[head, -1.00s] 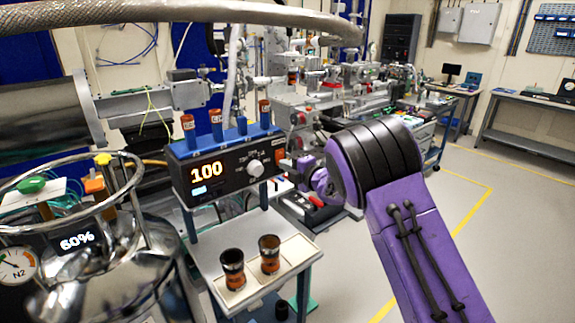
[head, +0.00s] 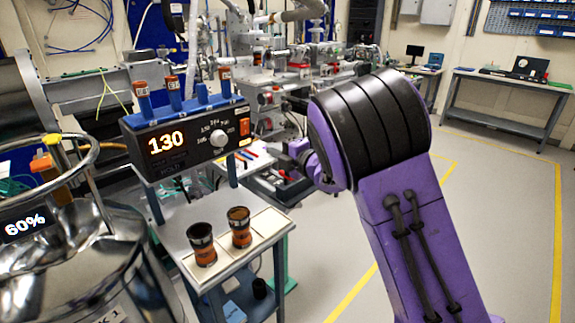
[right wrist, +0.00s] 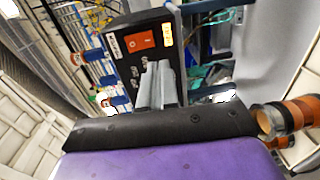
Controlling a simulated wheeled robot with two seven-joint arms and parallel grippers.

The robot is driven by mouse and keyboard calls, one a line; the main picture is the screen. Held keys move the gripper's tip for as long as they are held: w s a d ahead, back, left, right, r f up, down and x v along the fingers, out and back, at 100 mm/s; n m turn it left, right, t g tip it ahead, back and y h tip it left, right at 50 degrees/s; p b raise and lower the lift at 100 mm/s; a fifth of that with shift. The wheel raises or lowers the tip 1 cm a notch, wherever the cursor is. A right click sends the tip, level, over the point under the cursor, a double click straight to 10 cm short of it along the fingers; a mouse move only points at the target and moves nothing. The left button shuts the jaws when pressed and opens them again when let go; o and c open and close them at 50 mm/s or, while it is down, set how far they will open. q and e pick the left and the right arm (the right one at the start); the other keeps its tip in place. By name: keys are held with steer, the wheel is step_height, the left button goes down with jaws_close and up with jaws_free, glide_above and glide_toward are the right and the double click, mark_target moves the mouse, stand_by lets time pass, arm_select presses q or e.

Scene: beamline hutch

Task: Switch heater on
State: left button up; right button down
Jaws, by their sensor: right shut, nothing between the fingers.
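The heater control box (head: 180,165) is black and stands on blue posts in the head view, its amber readout (head: 167,141) showing 130. A pale knob (head: 218,138) and an orange rocker switch (head: 244,127) are on its front right. In the right wrist view the box is tilted and the orange switch (right wrist: 140,40) shows clearly beyond my fingers. My right gripper (right wrist: 157,68) is shut and empty, pointing toward the box face. I cannot tell whether it touches it. In the head view my purple wrist is right of the box, and the fingertips are not clear. My left gripper is not in view.
Below the box, two amber jars (head: 202,245) stand on a white-topped stand (head: 265,224). Capped vials (head: 172,90) stand in a blue rack on the box. A shiny metal vessel (head: 95,255) is at left. Floor at right is open.

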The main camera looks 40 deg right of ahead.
steer(key=s, duration=0.2)
steer(key=s+b, duration=0.1)
steer(key=s, duration=0.1)
steer(key=shift+d+f, duration=0.3)
steer(key=shift+w, duration=0.2)
